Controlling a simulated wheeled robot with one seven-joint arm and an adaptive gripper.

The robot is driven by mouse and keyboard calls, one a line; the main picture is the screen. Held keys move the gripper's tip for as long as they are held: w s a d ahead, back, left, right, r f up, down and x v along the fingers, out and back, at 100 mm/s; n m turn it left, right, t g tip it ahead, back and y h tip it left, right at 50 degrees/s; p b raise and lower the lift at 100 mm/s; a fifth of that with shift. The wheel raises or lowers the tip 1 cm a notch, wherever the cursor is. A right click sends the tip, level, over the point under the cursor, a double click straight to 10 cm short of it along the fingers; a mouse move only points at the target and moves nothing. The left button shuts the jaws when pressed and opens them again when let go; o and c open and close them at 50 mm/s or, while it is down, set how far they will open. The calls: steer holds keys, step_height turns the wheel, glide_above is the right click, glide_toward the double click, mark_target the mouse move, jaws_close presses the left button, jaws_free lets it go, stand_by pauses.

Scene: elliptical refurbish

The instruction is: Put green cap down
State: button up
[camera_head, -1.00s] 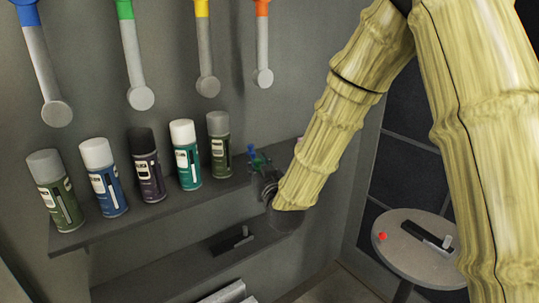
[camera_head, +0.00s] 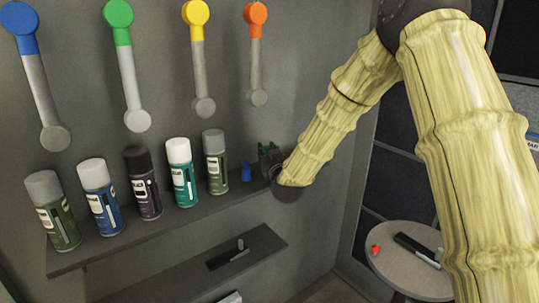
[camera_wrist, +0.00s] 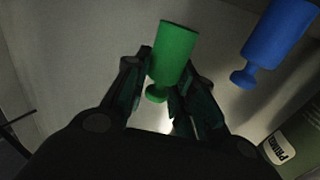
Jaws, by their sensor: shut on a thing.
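The green cap (camera_wrist: 174,52) is between the fingers of my gripper (camera_wrist: 168,75) in the wrist view. The fingers are shut on its narrower end, and its wide end points away from me. In the head view my gripper (camera_head: 268,155) is at the right end of the upper shelf, just right of the blue cap. The green cap is hard to tell from the fingers there. I cannot tell whether it touches the shelf.
The blue cap (camera_head: 247,172) stands close by; it also shows in the wrist view (camera_wrist: 277,38). Several spray cans (camera_head: 182,172) line the upper shelf (camera_head: 150,232) to the left. A lower shelf (camera_head: 185,278) holds a black item (camera_head: 232,258). A round table (camera_head: 392,272) carries a red piece (camera_head: 375,249).

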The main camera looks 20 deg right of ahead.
steer(key=shift+w+d+f+p, duration=0.15)
steer(key=shift+w+d, duration=0.15)
steer(key=shift+w, duration=0.2)
steer(key=shift+w+d+r+p, duration=0.1)
steer(key=shift+w+d, duration=0.2)
steer(key=shift+w, duration=0.25)
steer(key=shift+w+d+f+p, duration=0.15)
steer(key=shift+w+d, duration=0.15)
steer(key=shift+w, duration=0.2)
steer(key=shift+w+f, duration=0.15)
steer(key=shift+f, duration=0.1)
steer(key=shift+f+p, duration=0.75)
steer(key=shift+f, duration=0.75)
steer(key=shift+f, duration=0.15)
steer(key=o, duration=0.7)
